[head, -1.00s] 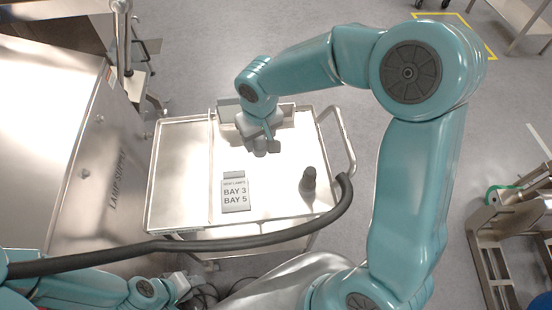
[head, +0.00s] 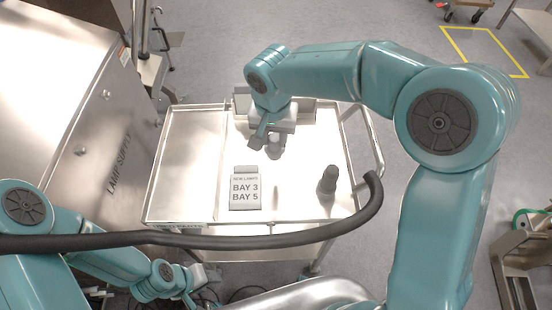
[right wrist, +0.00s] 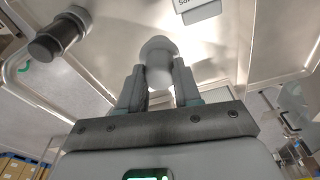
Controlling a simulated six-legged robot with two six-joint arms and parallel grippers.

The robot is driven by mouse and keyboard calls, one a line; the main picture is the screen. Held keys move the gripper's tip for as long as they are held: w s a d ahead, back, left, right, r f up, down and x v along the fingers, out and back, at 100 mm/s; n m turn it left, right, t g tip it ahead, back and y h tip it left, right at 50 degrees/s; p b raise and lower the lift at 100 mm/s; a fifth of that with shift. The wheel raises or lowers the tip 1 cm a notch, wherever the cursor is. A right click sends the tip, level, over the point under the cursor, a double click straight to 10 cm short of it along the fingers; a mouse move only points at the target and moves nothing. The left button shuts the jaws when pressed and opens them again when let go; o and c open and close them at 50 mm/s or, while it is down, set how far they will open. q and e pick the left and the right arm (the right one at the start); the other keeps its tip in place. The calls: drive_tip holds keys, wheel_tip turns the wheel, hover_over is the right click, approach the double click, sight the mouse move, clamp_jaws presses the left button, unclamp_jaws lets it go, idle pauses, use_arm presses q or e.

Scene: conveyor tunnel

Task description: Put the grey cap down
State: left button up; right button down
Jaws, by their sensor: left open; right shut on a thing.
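The grey cap (head: 277,151) is between the fingers of my right gripper (head: 268,138), over the right part of the steel cart top (head: 300,205). The right wrist view shows the pale, rounded cap (right wrist: 158,62) gripped between both fingers (right wrist: 157,85). I cannot tell whether its underside touches the cart. My left gripper (head: 203,279) is open and empty, low in front of the cart beside the lamp supply cabinet.
A label card (head: 245,190) reading "BAY 3 BAY 5" lies on the cart. A dark cylinder (head: 328,182) stands at its right. A grey bin (head: 300,108) is at the back. A black hose (head: 200,239) crosses in front. The cart's left section (head: 186,160) is clear.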

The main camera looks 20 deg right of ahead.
sight(276, 159)
wheel_tip(276, 159, down, 5)
drive_tip(key=shift+s+d+r, duration=0.1)
drive_tip(key=shift+s, duration=0.05)
wheel_tip(276, 159, down, 4)
drive_tip(key=shift+r, duration=0.25)
drive_tip(key=shift+s+f, duration=0.1)
drive_tip(key=shift+f, duration=0.25)
drive_tip(key=shift+s+f, duration=0.2)
drive_tip(key=shift+s, duration=0.05)
drive_tip(key=c, duration=0.7)
unclamp_jaws()
drive_tip(key=shift+w+f, duration=0.15)
drive_tip(key=shift+w, duration=0.05)
drive_tip(key=shift+o, duration=1.3)
drive_tip(key=shift+w+f, duration=0.1)
drive_tip(key=shift+w, duration=0.15)
drive_tip(key=shift+s+r, duration=0.25)
drive_tip(key=shift+r, duration=0.15)
drive_tip(key=r, duration=1)
drive_tip(key=shift+s+a+r, duration=0.2)
drive_tip(key=shift+s+a, duration=0.15)
drive_tip(key=shift+r, duration=0.35)
drive_tip(key=shift+s+r, duration=0.2)
drive_tip(key=shift+r, duration=0.2)
use_arm(q)
drive_tip(key=shift+s, duration=0.15)
use_arm(e)
drive_tip(key=shift+w+f, duration=0.15)
drive_tip(key=shift+w, duration=0.05)
